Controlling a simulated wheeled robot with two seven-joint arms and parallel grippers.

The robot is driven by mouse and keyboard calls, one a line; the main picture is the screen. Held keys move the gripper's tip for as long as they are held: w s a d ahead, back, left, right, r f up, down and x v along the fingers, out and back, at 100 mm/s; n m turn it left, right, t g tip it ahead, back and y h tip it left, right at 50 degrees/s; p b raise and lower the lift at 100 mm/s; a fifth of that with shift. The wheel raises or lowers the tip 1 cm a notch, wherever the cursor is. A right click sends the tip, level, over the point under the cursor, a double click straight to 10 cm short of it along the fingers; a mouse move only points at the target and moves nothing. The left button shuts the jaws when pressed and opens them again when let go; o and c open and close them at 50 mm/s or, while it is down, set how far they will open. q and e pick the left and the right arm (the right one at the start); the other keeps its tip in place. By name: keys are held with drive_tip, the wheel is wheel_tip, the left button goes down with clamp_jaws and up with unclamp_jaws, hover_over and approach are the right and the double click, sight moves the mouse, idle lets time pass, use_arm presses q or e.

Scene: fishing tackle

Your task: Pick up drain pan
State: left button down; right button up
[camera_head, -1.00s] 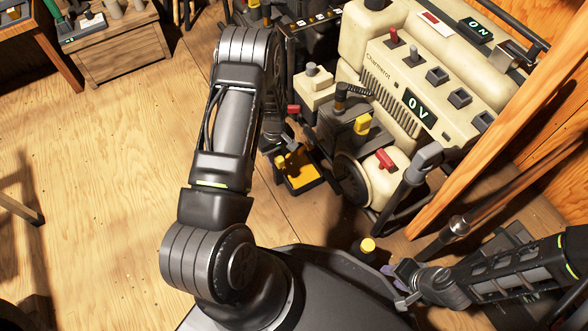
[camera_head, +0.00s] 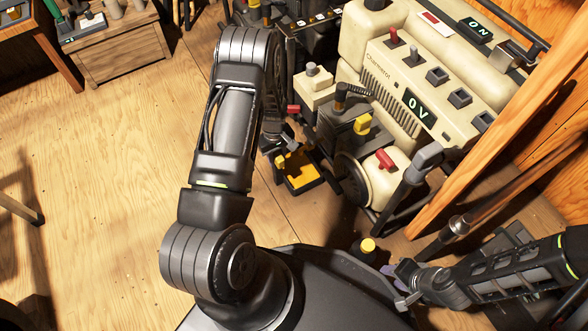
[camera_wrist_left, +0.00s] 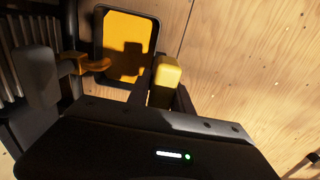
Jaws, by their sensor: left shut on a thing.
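The drain pan (camera_head: 301,176) is a small black tray with a yellow-orange inside, low beside the generator in the head view. It also shows at the top of the left wrist view (camera_wrist_left: 125,31), with a dark shadow across its inside. My left gripper (camera_head: 283,149) is at the pan's near left edge. In the left wrist view its fingers (camera_wrist_left: 166,88) are shut on a yellow block-like grip at the pan's edge. How the grip joins the pan is partly hidden. My right gripper (camera_head: 402,286) is at the lower right, away from the pan; its jaws are unclear.
The cream generator (camera_head: 415,85) with its wheel (camera_head: 351,180) stands close to the right of the pan. An orange spout (camera_wrist_left: 95,64) reaches over the pan's edge in the left wrist view. A wooden post (camera_head: 480,130) stands further right. The wooden floor (camera_head: 90,200) at left is clear.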

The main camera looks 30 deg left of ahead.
use_arm(q)
drive_tip(key=shift+r, duration=0.2)
idle(0.3)
drive_tip(key=shift+w+r+p, duration=0.1)
drive_tip(key=shift+r+p, duration=0.9)
drive_tip(key=shift+r, duration=0.6)
drive_tip(key=shift+s+a, duration=0.1)
drive_tip(key=shift+s, duration=0.1)
drive_tip(key=s+a+p, duration=0.2)
drive_tip(key=s+a, duration=0.2)
drive_tip(key=s, duration=0.3)
drive_tip(key=s+a+p, duration=0.2)
drive_tip(key=s+a, duration=0.2)
drive_tip(key=s, duration=0.4)
drive_tip(key=shift+s, duration=0.3)
drive_tip(key=shift+s, duration=0.1)
